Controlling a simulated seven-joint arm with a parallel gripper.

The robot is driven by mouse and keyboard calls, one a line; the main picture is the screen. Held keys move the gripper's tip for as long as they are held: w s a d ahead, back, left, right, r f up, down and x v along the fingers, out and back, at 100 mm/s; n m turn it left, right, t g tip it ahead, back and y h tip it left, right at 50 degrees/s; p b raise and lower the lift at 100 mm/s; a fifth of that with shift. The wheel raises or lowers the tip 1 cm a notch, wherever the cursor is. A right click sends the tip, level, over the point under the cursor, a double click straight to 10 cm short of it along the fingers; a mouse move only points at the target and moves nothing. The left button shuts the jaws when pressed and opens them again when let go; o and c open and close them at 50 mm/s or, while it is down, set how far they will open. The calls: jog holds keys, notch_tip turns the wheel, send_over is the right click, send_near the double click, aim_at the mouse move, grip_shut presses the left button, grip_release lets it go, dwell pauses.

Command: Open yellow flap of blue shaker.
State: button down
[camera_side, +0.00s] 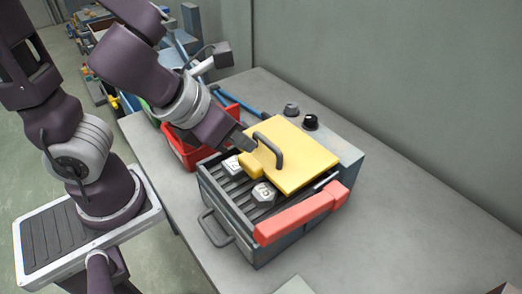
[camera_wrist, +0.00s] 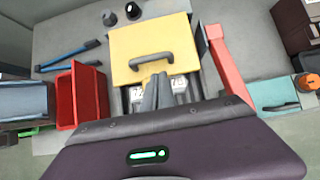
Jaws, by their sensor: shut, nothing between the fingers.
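The blue-grey shaker (camera_side: 237,243) stands on the table, with a slotted interior showing at its front. Its flat yellow flap (camera_side: 305,165) covers the rear part and carries a dark arched handle (camera_side: 270,150); the flap (camera_wrist: 172,38) and handle (camera_wrist: 151,60) also show in the wrist view. My gripper (camera_side: 246,148) is shut and empty, its tips close to the handle's front-left side; whether they touch cannot be told. In the wrist view my gripper (camera_wrist: 157,88) lies just in front of the handle. A small yellow block (camera_side: 250,166) is below the tips.
Numbered grey weights (camera_side: 263,193) sit in the slotted front. A red bar (camera_side: 300,215) runs along the shaker's right side. A grey loop handle (camera_side: 213,228) projects at the front. A red bin (camera_side: 182,150) stands to the left. Two knobs (camera_side: 310,122) are at the back. The table's right is largely clear.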

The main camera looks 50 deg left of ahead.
aim_at(257, 164)
jog(key=x, duration=0.5)
jog(key=shift+f, duration=0.2)
jog(key=shift+w+f, duration=0.45)
jog(key=shift+w, duration=0.05)
jog(key=shift+r, duration=0.1)
